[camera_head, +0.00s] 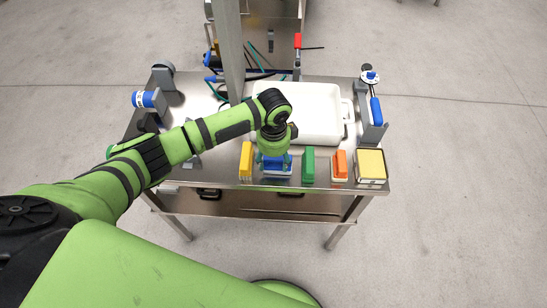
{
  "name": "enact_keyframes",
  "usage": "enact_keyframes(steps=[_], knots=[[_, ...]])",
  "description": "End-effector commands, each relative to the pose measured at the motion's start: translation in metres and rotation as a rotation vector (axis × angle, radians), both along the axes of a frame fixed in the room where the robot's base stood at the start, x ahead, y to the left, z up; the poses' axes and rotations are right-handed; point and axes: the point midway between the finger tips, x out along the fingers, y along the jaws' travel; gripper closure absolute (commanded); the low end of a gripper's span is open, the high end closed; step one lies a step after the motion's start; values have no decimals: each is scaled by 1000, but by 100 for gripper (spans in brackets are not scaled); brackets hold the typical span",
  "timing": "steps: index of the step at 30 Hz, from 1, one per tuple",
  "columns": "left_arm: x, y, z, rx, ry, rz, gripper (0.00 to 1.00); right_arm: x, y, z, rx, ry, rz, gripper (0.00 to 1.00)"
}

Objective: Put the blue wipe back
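The blue wipe (269,166) is at the front edge of the steel table (215,178), between a yellow wipe (246,160) and a green wipe (308,166). My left gripper (275,155) is right above the blue wipe, pointing down, and covers much of it. Its fingers are hidden under the wrist, so I cannot tell whether they grip the wipe. My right gripper is out of view.
An orange wipe (340,165) and a box with a yellow top (371,164) continue the row to the right. A white tray (320,112) lies behind. A grey post (229,50) rises left of it. A blue-and-white cylinder (145,99) is on the left.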

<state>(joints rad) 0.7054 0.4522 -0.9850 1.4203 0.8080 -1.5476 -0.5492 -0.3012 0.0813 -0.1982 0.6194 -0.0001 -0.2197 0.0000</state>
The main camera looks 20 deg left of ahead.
Motion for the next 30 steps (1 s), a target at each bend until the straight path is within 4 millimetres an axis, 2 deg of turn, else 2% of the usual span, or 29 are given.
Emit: enact_keyframes(steps=[6,10,24,30], knots=[[0,0,1,0,0,0,39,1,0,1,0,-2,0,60],[1,0,12,-1,-2,-1,39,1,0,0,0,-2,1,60],[1,0,104,-1,-3,0,39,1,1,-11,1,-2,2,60],[0,0,122,-1,0,1,39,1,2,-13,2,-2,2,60]])
